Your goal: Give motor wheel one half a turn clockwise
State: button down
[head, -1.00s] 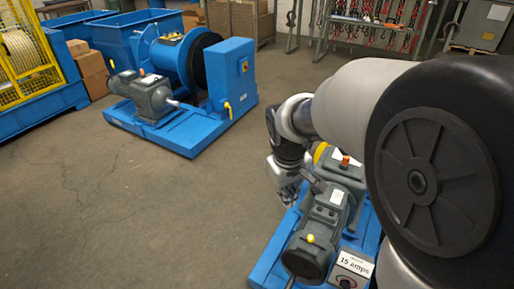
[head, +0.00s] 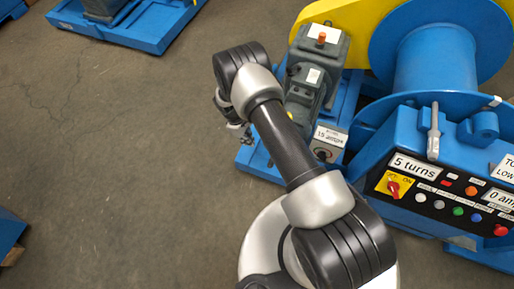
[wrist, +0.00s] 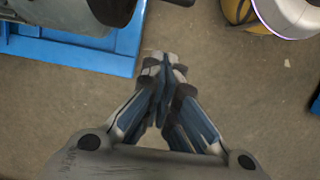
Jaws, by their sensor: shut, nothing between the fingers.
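The grey motor (head: 303,85) stands on its blue base beside the yellow guard in the head view. Its near end, where a wheel could be, is largely hidden by my arm, so I cannot make out the wheel. My gripper (head: 240,128) is left of the motor in the head view, partly hidden by my wrist. In the wrist view my gripper (wrist: 164,60) is shut and empty, pointing over bare floor. A dark rounded part of the machine (wrist: 110,8) shows at the top of the wrist view, apart from the fingers.
A blue base edge (wrist: 125,58) lies left of the fingers. A control panel (head: 440,195) reading "5 turns" and a blue drum (head: 435,60) stand right. A "15 amps" box (head: 326,145) sits by my forearm. Floor (head: 100,150) on the left is clear.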

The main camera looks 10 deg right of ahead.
jog(key=s+d+f+b, duration=0.3)
jog(key=s+d+f, duration=0.1)
jog(key=f, duration=0.5)
jog(key=shift+d, duration=0.65)
